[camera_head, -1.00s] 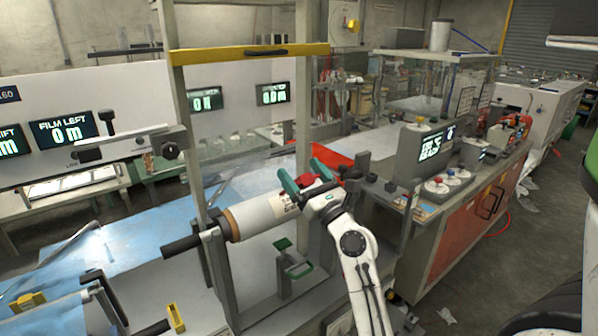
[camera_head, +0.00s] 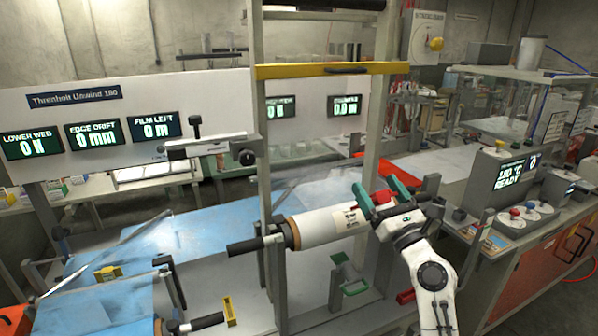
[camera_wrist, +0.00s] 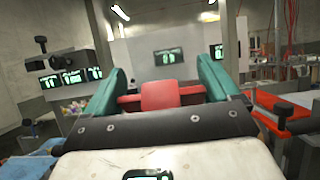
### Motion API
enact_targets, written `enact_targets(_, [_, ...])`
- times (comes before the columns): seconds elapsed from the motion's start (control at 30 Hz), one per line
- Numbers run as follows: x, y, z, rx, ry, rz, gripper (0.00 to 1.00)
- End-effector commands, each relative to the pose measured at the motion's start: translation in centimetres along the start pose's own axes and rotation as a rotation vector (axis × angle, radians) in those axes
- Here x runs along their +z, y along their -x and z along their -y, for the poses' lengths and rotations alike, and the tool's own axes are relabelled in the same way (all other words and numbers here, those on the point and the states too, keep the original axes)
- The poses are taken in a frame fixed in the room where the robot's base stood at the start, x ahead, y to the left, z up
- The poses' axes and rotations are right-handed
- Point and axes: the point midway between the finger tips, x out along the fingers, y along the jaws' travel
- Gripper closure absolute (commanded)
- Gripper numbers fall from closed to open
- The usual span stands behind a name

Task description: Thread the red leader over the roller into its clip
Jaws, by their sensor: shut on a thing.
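My gripper (camera_head: 378,190) has teal fingers and is at the right end of the white roller (camera_head: 322,226), level with its upper side. It is shut on a red piece (camera_head: 381,198), which I take as the red leader's end. In the wrist view the red piece (camera_wrist: 160,95) sits between the teal fingers (camera_wrist: 160,82), with narrower red parts reaching to both. I cannot see any web trailing from it. A green-handled bracket (camera_head: 352,285) stands low below the roller; I cannot tell whether it is the clip.
A frame with a yellow crossbar (camera_head: 300,71) rises around the roller. A blue sheet (camera_head: 190,240) covers the bench at left. A control console (camera_head: 508,180) stands at right. A small red object (camera_head: 405,297) lies beside my arm. Displays (camera_head: 92,133) hang at the back left.

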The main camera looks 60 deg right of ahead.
Motion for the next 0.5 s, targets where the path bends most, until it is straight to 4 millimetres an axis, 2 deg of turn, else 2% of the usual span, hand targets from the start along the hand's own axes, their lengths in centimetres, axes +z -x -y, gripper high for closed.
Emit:
enact_targets(0.3, [-4.1,-1.5,0.0,0.000,0.000,0.001,0.42])
enact_targets(0.5, [-5.6,-2.4,0.0,-0.001,0.001,0.000,0.42])
